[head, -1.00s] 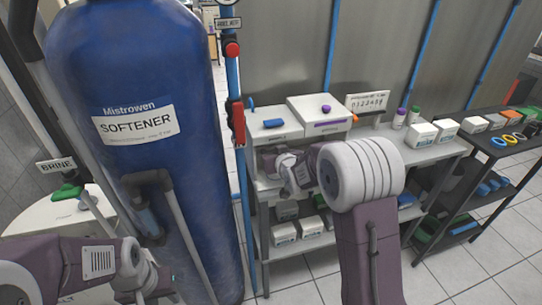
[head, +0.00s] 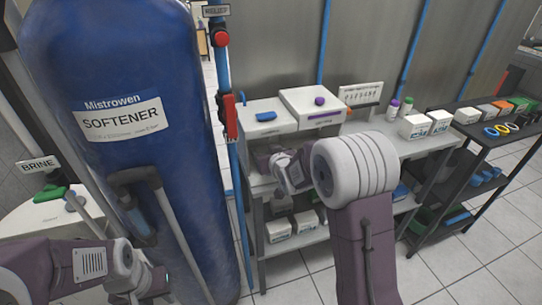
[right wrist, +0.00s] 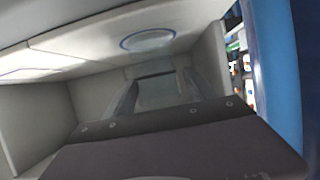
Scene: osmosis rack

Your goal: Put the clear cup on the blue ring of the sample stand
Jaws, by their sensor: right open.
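My right gripper (right wrist: 158,92) is open, its two fingers reaching into a pale, box-like space in the right wrist view. In the head view my right arm reaches to the front of the white bench unit, and its fingertips are hidden. A clear round shape with a blue rim (right wrist: 148,40) lies just beyond the fingertips; I cannot tell whether it is the clear cup. A greyish see-through patch shows between the fingers, unclear. A blue ring (head: 490,131) lies beside a yellow ring (head: 503,130) on the dark rack at the right. My left arm is at lower left, its fingers not visible.
A large blue softener tank (head: 115,180) stands close on the left, with a blue pipe (head: 232,150) beside it. The grey bench (head: 400,140) carries white boxes (head: 414,127) and small bottles. The dark rack (head: 462,107) stands to its right. Tiled floor is open in front.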

